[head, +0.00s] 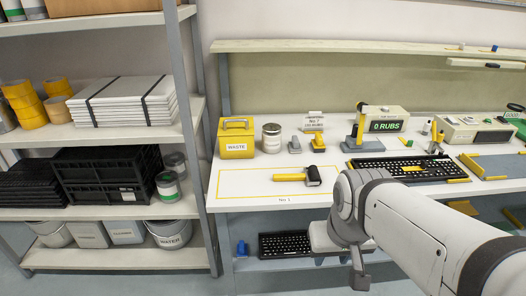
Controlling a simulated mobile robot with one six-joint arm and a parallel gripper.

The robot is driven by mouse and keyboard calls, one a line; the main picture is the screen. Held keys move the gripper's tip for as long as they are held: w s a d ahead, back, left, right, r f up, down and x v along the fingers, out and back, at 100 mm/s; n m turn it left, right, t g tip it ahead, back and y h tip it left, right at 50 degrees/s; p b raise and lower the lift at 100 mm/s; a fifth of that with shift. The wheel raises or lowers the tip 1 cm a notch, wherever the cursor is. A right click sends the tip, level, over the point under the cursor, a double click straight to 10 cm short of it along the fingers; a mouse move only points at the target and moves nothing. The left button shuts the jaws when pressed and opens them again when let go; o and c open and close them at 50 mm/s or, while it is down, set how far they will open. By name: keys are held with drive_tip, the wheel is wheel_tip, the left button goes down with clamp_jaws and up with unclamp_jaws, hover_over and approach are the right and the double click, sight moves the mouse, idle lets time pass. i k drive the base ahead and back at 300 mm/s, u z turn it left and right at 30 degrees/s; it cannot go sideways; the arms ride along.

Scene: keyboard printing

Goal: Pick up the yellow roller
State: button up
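The yellow roller (290,177) lies on the white workbench, inside a yellow-outlined rectangle marked "No 1". Its yellow handle points left and its dark roller head is at the right end. My arm reaches in from the lower right. My gripper (359,276) hangs low in front of the bench, below and to the right of the roller and apart from it. Only a grey finger part shows clearly, so its opening cannot be told.
Behind the roller stand a yellow waste box (236,138), a tin (271,138) and small stamps. A black keyboard (415,167) lies to the right, partly behind my arm. Another keyboard (285,245) is on the lower shelf. A loaded shelf rack (110,135) stands left.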

sight(304, 176)
drive_tip(key=z, duration=0.05)
drive_tip(key=i, duration=1)
drive_tip(key=u, duration=0.1)
